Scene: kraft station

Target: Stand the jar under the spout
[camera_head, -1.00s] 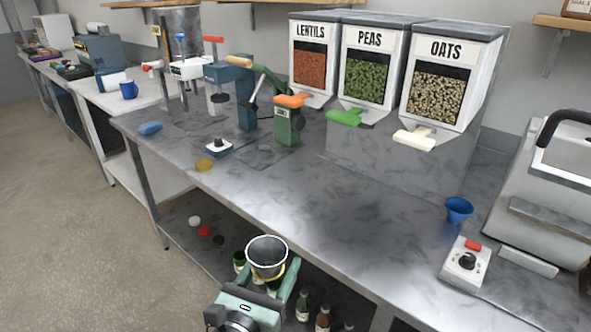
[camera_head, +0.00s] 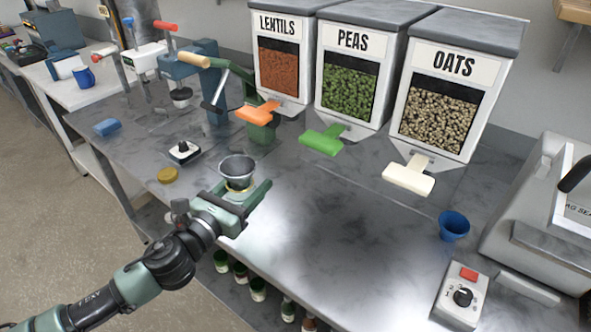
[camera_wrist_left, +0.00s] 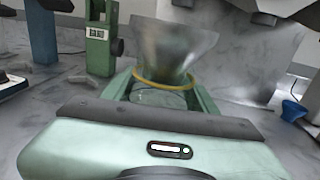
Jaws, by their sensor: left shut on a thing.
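My left gripper (camera_head: 246,196) is shut on a glass jar (camera_wrist_left: 158,98) with a yellow ring at its neck. A grey metal funnel (camera_head: 238,170) sits in the jar's mouth and also shows in the wrist view (camera_wrist_left: 172,48). The jar looks upright, at the bench's front edge, but the gripper hides most of it. Three dispensers stand at the back: lentils (camera_head: 279,75), peas (camera_head: 350,87) and oats (camera_head: 440,112). Their spouts carry an orange handle (camera_head: 257,114), a green handle (camera_head: 323,140) and a cream handle (camera_head: 409,179). My right gripper is not in view.
The steel bench (camera_head: 330,220) is clear between the jar and the dispensers. A blue cup-like funnel (camera_head: 454,226), a control box (camera_head: 460,296) and a sealing machine (camera_head: 545,205) stand at right. A yellow lid (camera_head: 168,175) and presses (camera_head: 196,85) are at left.

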